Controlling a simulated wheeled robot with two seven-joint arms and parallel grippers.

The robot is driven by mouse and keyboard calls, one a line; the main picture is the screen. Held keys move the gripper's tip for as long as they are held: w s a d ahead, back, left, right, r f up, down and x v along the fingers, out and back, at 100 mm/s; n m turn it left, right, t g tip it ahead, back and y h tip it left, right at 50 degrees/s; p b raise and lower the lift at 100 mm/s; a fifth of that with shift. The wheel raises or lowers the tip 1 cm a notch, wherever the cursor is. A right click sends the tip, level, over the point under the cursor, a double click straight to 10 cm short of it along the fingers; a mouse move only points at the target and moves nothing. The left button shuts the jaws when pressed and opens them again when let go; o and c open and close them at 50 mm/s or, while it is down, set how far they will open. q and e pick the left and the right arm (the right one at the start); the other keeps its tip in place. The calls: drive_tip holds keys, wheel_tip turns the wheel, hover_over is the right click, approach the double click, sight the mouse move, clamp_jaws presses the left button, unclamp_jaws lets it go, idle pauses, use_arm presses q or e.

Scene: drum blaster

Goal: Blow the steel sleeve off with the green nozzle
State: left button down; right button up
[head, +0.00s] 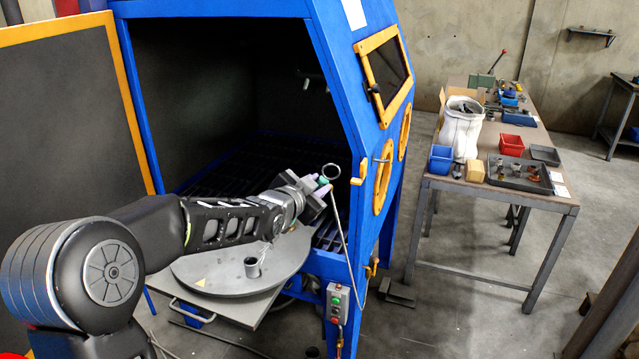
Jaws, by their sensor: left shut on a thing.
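The steel sleeve (252,268) is a small grey cylinder. It stands upright on the round grey turntable (215,276) in front of the blue cabinet's opening. My left arm reaches in from the left, over the turntable. My left gripper (320,187) is shut on the green nozzle (323,181) near the opening's right edge, above and to the right of the sleeve. Only a little green shows between the fingers. A thin pale hose (343,232) hangs down from near the nozzle. My right gripper is not in view.
The blue blast cabinet (345,75) stands open, with its door (60,120) swung out at the left. A control box (337,303) hangs at the cabinet's front corner. A workbench (500,190) with bins and a white sack (461,130) stands at the right.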

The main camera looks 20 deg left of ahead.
use_arm(q)
drive_tip(key=shift+s+a+f, duration=0.15)
drive_tip(key=shift+a+f, duration=0.3)
drive_tip(key=shift+f, duration=0.25)
drive_tip(key=shift+s+a+f, duration=0.2)
drive_tip(key=shift+a+f, duration=0.25)
drive_tip(key=shift+f, duration=0.2)
drive_tip(key=shift+s+a+f, duration=0.15)
drive_tip(key=shift+a+f, duration=0.3)
drive_tip(key=shift+f, duration=0.25)
drive_tip(key=shift+w+a, duration=0.1)
drive_tip(key=shift+w+a, duration=0.5)
drive_tip(key=shift+r, duration=0.15)
drive_tip(key=shift+r+p, duration=0.4)
drive_tip(key=shift+r, duration=2.5)
